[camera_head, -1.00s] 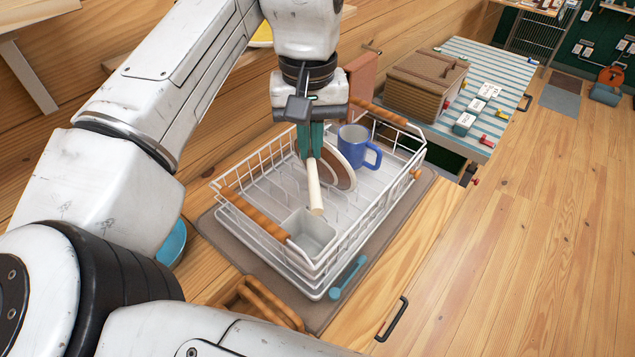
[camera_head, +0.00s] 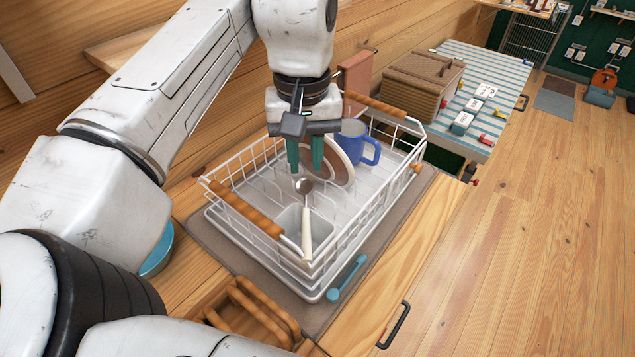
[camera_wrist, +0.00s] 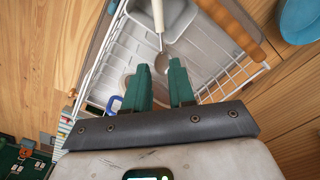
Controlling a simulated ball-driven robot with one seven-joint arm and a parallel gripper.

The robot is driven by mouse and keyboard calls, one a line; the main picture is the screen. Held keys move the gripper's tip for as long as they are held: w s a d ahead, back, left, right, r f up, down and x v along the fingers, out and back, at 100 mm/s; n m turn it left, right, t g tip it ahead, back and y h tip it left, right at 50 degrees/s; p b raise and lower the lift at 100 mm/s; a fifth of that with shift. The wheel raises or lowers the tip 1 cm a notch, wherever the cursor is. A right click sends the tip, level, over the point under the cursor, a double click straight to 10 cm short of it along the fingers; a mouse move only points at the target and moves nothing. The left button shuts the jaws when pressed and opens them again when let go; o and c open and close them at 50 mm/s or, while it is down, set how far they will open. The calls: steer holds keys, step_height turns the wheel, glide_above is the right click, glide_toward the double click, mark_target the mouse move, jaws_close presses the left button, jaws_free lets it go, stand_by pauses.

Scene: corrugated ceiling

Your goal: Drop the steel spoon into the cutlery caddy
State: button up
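The steel spoon (camera_head: 304,186) has a round metal bowl and a pale handle. Its bowl is up, just below my fingertips, and its handle runs down over the white cutlery caddy (camera_head: 289,222) at the front of the dish rack. I cannot tell whether the handle's end is inside the caddy or in front of its wall. My gripper (camera_head: 305,167) is open, its green fingers apart above the spoon. In the wrist view the spoon bowl (camera_wrist: 162,64) shows between the fingertips of my gripper (camera_wrist: 159,71), and its handle crosses the caddy (camera_wrist: 181,14).
The white wire dish rack (camera_head: 346,230) has wooden handles and stands on a grey mat (camera_head: 225,251). A blue mug (camera_head: 352,144) and a brown plate (camera_head: 338,171) stand behind the gripper. A teal utensil (camera_head: 346,279) lies at the rack's front right.

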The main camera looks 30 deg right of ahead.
steer(key=shift+o, duration=1)
steer(key=shift+r, duration=0.1)
step_height(320, 180, up, 11)
steer(key=shift+f+b, duration=0.2)
steer(key=shift+b, duration=0.25)
